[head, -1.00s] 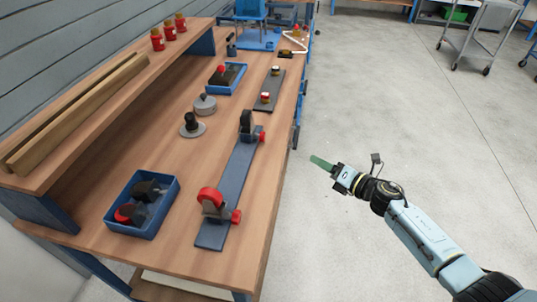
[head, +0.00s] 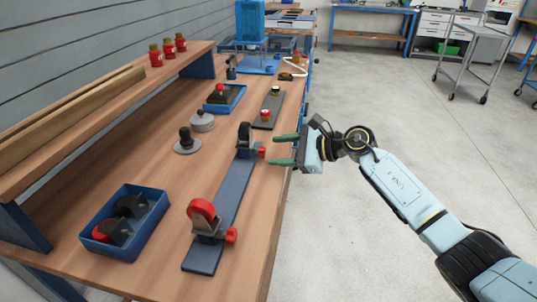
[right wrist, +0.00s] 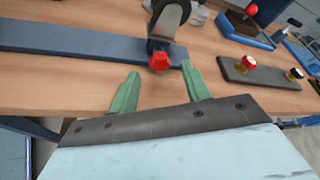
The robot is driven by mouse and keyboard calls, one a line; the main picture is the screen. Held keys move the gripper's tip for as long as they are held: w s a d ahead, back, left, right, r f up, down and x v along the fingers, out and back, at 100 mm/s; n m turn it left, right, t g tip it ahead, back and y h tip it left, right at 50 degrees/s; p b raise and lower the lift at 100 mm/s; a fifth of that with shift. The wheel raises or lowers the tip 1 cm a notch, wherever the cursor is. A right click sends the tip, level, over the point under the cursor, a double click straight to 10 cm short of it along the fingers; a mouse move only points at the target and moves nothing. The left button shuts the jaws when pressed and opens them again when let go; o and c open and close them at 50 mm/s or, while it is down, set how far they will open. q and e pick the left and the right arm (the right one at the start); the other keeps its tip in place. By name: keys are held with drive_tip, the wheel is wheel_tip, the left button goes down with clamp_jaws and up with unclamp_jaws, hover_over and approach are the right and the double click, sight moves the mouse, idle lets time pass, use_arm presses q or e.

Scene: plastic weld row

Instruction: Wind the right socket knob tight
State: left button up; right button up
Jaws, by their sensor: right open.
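A long blue-grey bar (head: 222,208) lies along the bench and carries two sockets. The far socket holds a black wheel (head: 245,137) and has a red knob (head: 262,152) on its right side. The near socket holds a red wheel (head: 201,211) and has its own red knob (head: 231,235). My right gripper (head: 272,151) is open, its green fingers pointing at the far knob. In the right wrist view the far knob (right wrist: 159,61) shows between and just beyond the fingertips (right wrist: 160,72); contact cannot be told. My left gripper is out of view.
A blue tray (head: 154,236) with black and red parts stands at the near left. A dark plate (head: 273,98) with small knobs lies beyond the far socket. A wooden shelf (head: 105,115) runs along the wall.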

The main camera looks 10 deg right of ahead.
sight(262, 152)
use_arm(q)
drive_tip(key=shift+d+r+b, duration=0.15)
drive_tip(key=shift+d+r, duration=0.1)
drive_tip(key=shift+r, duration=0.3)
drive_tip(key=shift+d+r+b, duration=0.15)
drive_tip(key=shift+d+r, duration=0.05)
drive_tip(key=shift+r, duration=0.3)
use_arm(e)
drive_tip(key=shift+x, duration=1.9)
drive_tip(key=c, duration=1)
drive_tip(key=shift+m+g, duration=0.3)
drive_tip(key=shift+m, duration=0.2)
drive_tip(key=shift+w+d+m+g+b, duration=0.15)
drive_tip(key=shift+m+g+b, duration=0.15)
drive_tip(key=shift+m, duration=0.2)
drive_tip(key=shift+m+g+b, duration=0.3)
drive_tip(key=shift+m+g, duration=0.1)
drive_tip(key=shift+m, duration=0.1)
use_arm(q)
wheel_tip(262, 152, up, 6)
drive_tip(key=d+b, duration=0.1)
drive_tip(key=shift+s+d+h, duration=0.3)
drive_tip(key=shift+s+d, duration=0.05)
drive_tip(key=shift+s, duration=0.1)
use_arm(e)
drive_tip(key=shift+w+m+g+y, duration=0.1)
drive_tip(key=shift+m+g+y, duration=0.45)
drive_tip(key=shift+m, duration=0.35)
